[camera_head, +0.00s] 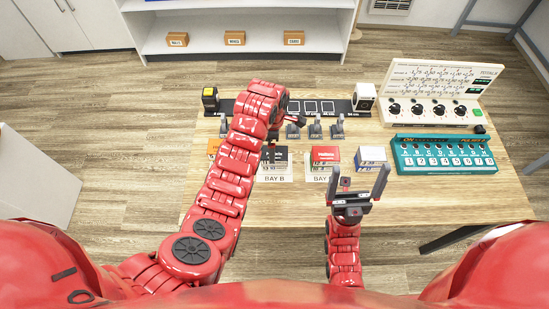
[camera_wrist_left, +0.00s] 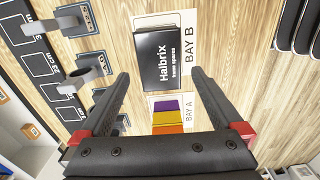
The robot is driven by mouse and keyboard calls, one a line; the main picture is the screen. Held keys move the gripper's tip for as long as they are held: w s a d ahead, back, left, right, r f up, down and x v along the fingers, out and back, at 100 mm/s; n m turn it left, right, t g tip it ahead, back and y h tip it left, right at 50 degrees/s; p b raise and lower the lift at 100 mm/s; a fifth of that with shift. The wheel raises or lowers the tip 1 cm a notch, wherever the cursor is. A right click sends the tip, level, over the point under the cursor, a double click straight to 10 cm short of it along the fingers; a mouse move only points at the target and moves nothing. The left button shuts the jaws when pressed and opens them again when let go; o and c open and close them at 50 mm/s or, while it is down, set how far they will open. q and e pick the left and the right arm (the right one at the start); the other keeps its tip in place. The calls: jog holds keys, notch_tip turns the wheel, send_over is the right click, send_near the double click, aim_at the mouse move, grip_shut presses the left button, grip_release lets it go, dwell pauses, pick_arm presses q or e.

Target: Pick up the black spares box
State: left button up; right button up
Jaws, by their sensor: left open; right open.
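My right gripper (camera_head: 359,172) is open and empty near the table's front edge.
A red box (camera_head: 325,154) and a white-blue box (camera_head: 370,156) stand right of the black box. An orange-purple box (camera_wrist_left: 168,114) is on BAY A. Metal clamp-like pieces (camera_head: 315,127) stand behind. A teal panel (camera_head: 443,153) and white console (camera_head: 437,88) are at right.

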aim_at(281, 152)
pick_arm(q)
jog(key=shift+f+p, duration=0.3)
jog(key=shift+p, duration=0.25)
jog(key=f, duration=0.1)
jog(key=f+p, duration=0.1)
jog(key=f, duration=0.1)
jog(key=shift+d+p, duration=0.3)
jog(key=shift+f, duration=0.75)
jog(key=shift+c, duration=0.2)
jog(key=c, duration=1.3)
jog(key=shift+c, duration=0.2)
jog(key=shift+r, duration=0.2)
